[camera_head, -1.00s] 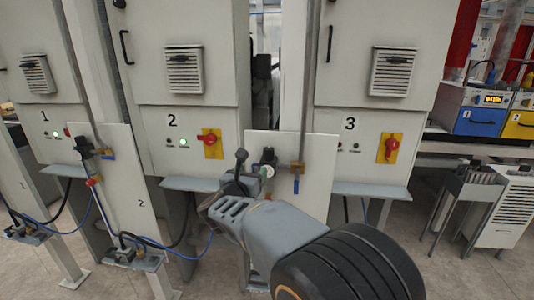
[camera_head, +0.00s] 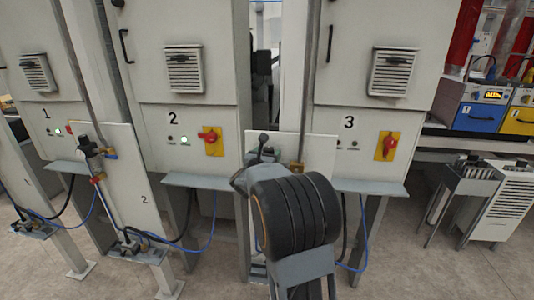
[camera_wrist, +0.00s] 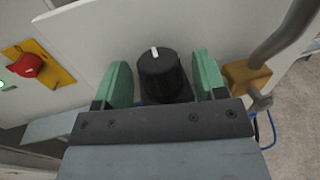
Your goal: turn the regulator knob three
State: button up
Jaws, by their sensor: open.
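In the wrist view a black regulator knob (camera_wrist: 163,76) with a white mark on top stands in front of a pale panel (camera_wrist: 95,40). My gripper (camera_wrist: 162,72) is open. Its two green fingers stand on either side of the knob, with a small gap showing on each side. The knob's lower part is hidden behind the gripper body. In the head view my arm reaches to the white panel (camera_head: 318,150) between cabinets 2 (camera_head: 190,100) and 3 (camera_head: 365,110). My arm hides most of the regulator and the fingers there.
A brass valve fitting (camera_wrist: 245,77) with a grey pipe is close to the right finger. A red switch on a yellow plate (camera_head: 211,141) is on cabinet 2, another (camera_head: 387,146) on cabinet 3. Grey ledges (camera_head: 370,187) jut out below. Blue hoses hang beneath.

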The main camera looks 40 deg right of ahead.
jog(key=shift+c, duration=0.5)
jog(key=c, duration=0.7)
jog(key=shift+a, duration=0.1)
jog(key=shift+c, duration=0.6)
jog(key=shift+f+b, duration=0.15)
jog(key=shift+b, duration=0.35)
jog(key=shift+b, duration=0.55)
